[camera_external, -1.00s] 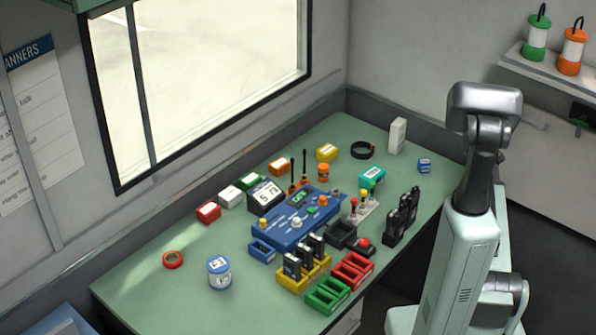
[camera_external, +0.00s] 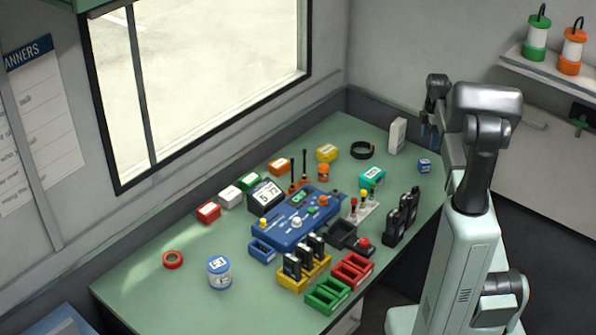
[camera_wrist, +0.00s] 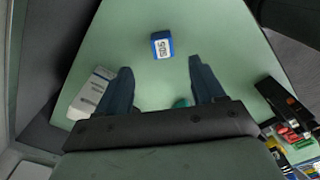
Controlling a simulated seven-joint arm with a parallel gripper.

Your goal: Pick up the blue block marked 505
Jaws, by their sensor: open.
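The small blue block (camera_external: 425,166) with a white label stands at the right side of the green table in the external view. In the wrist view the blue block (camera_wrist: 161,44) shows its label, which reads 505, and lies ahead of and between the fingertips. My gripper (camera_wrist: 160,62) is open and empty, its two dark fingers on either side of the line to the block. In the external view my gripper (camera_external: 429,135) hangs above the table near the block, partly hidden by my arm. It is apart from the block.
A white box (camera_external: 397,136) stands left of the block, also visible in the wrist view (camera_wrist: 92,93). A teal block (camera_external: 372,177) and black radios (camera_external: 402,216) stand nearby. A black ring (camera_external: 363,150) lies farther left. The table around the block is clear.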

